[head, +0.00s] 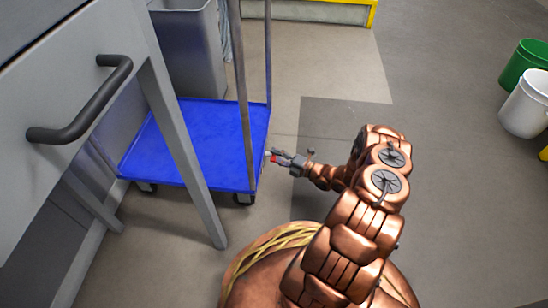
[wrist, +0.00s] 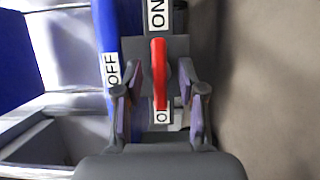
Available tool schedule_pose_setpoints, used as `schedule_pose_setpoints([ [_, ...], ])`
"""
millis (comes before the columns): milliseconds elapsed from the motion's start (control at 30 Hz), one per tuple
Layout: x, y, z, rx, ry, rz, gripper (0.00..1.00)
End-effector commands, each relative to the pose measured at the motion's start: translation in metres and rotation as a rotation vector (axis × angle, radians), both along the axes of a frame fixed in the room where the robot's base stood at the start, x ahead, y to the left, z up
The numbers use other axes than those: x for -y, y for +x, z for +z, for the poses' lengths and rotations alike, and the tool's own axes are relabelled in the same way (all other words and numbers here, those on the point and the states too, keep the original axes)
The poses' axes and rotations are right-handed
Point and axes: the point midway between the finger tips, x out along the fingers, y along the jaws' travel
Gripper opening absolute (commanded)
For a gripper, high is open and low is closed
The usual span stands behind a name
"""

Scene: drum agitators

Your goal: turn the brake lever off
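The brake lever (wrist: 159,70) is a red bar on a grey plate at the side of the blue cart (head: 205,130). In the wrist view it stands lengthwise in the middle, its upper end just below an "ON" label (wrist: 157,14). An "OFF" label (wrist: 112,72) is to its left, and a partly covered label (wrist: 162,117) is at its lower end. In the head view it is a small red spot (head: 274,159). My gripper (wrist: 160,88) is open, with one finger on each side of the lever and visible gaps to it. The head view shows my gripper (head: 281,156) at the cart's right edge.
The cart has grey upright posts (head: 245,90) and a grey bin (head: 188,45) behind it. A grey bench with a dark handle (head: 90,105) stands at the left. Green (head: 525,65) and white (head: 525,105) buckets are at the far right. The floor between is clear.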

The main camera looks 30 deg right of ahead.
Motion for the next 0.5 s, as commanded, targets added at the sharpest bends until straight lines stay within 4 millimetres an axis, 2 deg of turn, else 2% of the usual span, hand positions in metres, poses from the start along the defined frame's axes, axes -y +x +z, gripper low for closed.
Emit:
schedule_pose_setpoints([
  [133, -0.0055, 0.0087, -0.0011, 0.000, 0.000, 0.001, 0.40],
  [433, -0.0063, 0.0106, -0.0001, -0.001, 0.000, 0.000, 0.40],
  [500, -0.0063, 0.0105, -0.0002, -0.001, 0.000, 0.000, 0.33],
])
